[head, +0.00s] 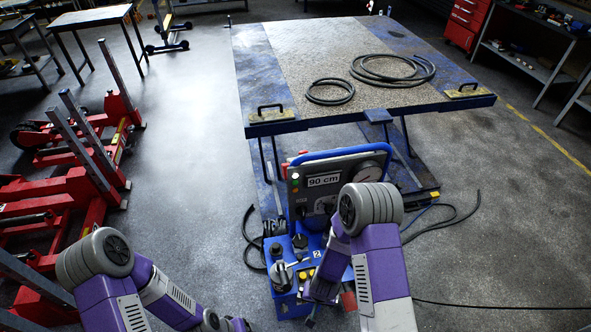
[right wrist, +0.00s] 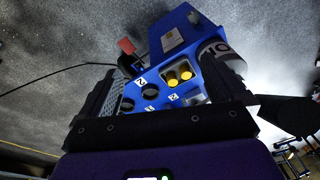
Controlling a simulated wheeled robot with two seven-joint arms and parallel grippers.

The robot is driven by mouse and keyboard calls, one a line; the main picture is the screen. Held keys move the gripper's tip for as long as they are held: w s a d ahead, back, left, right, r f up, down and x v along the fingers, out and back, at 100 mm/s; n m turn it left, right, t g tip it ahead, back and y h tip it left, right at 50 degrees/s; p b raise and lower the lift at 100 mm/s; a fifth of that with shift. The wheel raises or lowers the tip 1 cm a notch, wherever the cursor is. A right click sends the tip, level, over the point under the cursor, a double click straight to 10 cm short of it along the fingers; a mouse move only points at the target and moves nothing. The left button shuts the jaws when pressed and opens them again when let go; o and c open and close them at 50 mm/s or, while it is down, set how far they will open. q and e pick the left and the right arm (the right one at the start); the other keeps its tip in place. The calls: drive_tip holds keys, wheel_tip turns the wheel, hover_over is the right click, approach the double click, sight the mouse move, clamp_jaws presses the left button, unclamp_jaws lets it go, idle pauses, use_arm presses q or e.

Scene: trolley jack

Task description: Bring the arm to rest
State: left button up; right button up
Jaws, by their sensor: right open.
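My right arm (head: 374,260) bends at a grey elbow in front of the blue control unit (head: 283,300), and its purple forearm (head: 327,268) reaches down over the unit's right part. My right gripper (right wrist: 162,78) is open in the right wrist view. Its two dark fingers stand apart, with the blue unit's yellow buttons (right wrist: 179,77) and black knobs showing between them. I cannot tell how close the fingers are to the unit. I see nothing held. My left arm (head: 115,297) is folded at the lower left; its gripper is out of view.
A panel reading "90 cm" (head: 323,181) stands upright on the unit. Behind it is a blue-edged lift table (head: 300,60) with coiled black hoses (head: 392,70). Red jacks (head: 75,190) stand at left. Cables lie on the right floor, otherwise mostly clear.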

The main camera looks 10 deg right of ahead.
drive_tip(key=s+a+f+n+y+b, duration=0.1)
drive_tip(key=s+a+f+y+b, duration=0.2)
drive_tip(key=s+f+b, duration=0.3)
drive_tip(key=shift+s+a+n+g+y+b, duration=0.3)
drive_tip(key=shift+s+a+g+y+b, duration=0.15)
drive_tip(key=shift+s+b, duration=0.15)
idle(0.5)
